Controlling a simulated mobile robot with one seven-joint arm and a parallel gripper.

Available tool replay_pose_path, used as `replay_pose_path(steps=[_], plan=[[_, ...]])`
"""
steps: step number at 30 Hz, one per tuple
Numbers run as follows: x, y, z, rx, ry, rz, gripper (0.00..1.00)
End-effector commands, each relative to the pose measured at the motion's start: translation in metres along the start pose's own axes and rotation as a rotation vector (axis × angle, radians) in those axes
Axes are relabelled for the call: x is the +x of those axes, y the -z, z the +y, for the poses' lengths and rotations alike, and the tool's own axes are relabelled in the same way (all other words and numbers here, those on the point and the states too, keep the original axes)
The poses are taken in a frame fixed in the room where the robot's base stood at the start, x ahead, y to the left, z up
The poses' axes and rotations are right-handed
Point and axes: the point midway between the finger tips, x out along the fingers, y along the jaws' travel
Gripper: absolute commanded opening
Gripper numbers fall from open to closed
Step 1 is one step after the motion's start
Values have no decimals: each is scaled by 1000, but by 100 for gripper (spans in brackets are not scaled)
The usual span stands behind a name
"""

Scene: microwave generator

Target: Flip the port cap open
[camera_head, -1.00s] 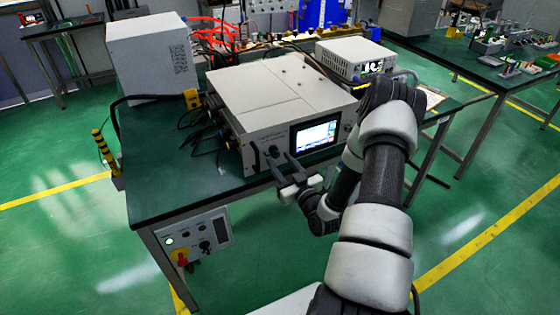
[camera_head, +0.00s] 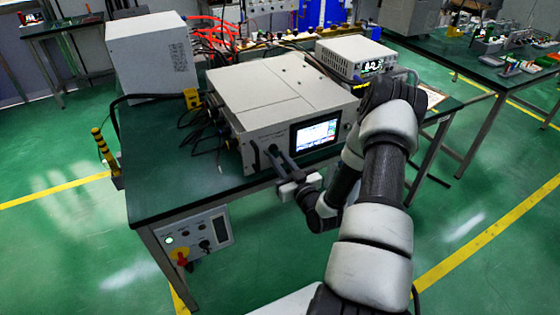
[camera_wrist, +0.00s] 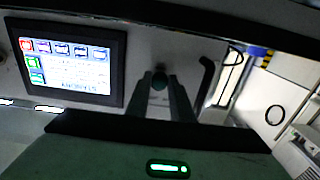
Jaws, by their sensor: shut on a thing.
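The microwave generator (camera_head: 275,95) is a white box with a lit screen (camera_head: 318,133) on its front panel. The port cap (camera_wrist: 159,81) is a small, dark, round piece in the wrist view. It sits between my fingertips at the front panel, and they partly cover it. My gripper (camera_head: 275,152) reaches to the lower left of the front panel, left of the screen. It also shows in the wrist view (camera_wrist: 160,86), with its two fingers shut on the cap. In the head view the cap is too small and covered to make out clearly.
A dark bent handle (camera_wrist: 206,82) stands out from the panel beside my fingers in the wrist view. The generator stands on a dark green table (camera_head: 165,190). Black cables (camera_head: 200,125) lie left of it. A smaller white instrument (camera_head: 352,58) stands behind it, to the right.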

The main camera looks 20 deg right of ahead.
Motion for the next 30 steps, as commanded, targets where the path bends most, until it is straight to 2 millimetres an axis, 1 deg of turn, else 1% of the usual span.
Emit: replay_pose_path(steps=[8,30], plan=[[0,-9,-2,189,-1,1,0],[0,-22,-18,892,0,1,0]])
